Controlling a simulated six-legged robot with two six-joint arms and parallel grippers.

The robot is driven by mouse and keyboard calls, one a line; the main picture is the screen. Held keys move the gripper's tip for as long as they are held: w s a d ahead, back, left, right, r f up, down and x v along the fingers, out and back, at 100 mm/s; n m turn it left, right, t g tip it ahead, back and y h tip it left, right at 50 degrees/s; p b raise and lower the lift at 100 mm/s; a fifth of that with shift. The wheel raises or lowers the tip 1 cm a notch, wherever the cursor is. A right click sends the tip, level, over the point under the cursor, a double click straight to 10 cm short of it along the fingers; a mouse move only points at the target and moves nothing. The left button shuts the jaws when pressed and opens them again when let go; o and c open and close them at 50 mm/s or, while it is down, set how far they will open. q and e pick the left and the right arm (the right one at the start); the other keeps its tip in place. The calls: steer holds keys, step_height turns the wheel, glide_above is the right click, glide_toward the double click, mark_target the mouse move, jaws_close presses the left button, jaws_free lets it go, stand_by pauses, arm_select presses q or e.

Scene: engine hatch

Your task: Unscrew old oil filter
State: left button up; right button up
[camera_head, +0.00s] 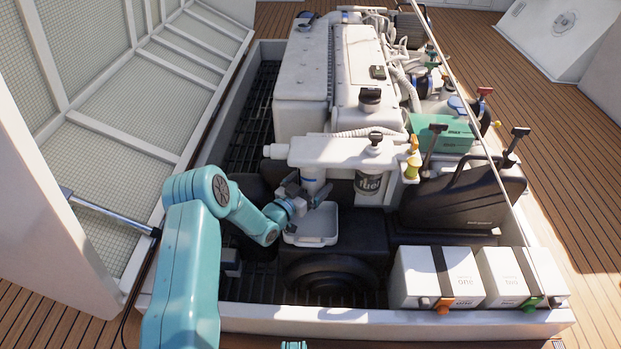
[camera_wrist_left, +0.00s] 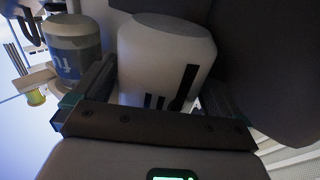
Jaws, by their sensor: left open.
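My right gripper is not in view.
A white tray (camera_head: 312,229) sits below the filter on a black housing (camera_head: 335,268). A fuel filter (camera_head: 368,186) hangs close to the right and also shows in the left wrist view (camera_wrist_left: 75,48). White battery boxes (camera_head: 440,277) stand front right; the open hatch (camera_head: 120,110) rises left.

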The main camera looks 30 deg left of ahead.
arm_select(q)
steer(key=n+y, duration=0.1)
steer(key=y, duration=0.1)
steer(key=n+y, duration=0.2)
steer(key=n+g+y, duration=0.1)
steer(key=y, duration=0.1)
steer(key=shift+d+y+p, duration=0.3)
steer(key=shift+y+p, duration=0.05)
steer(key=shift+y, duration=0.05)
steer(key=shift+a+n+g+y, duration=0.1)
steer(key=shift+n+g+y, duration=0.2)
steer(key=shift+n+y, duration=0.45)
steer(key=n+g+y, duration=0.1)
steer(key=n+y, duration=0.1)
steer(key=shift+w+y+b, duration=0.1)
steer(key=shift+y+b, duration=0.25)
steer(key=shift+n+g+y, duration=0.35)
steer(key=shift+g+y, duration=0.15)
steer(key=shift+g, duration=0.1)
steer(key=shift+c, duration=0.3)
steer(key=c, duration=1)
steer(key=shift+a+m+t+h, duration=0.2)
steer(key=shift+m+t+h, duration=0.55)
steer(key=shift+h, duration=0.25)
steer(key=shift+c, duration=0.2)
steer(key=shift+d+m+t+h, duration=0.1)
steer(key=shift+m+t+h, duration=0.25)
steer(key=shift+m+h, duration=0.4)
steer(key=shift+h, duration=0.25)
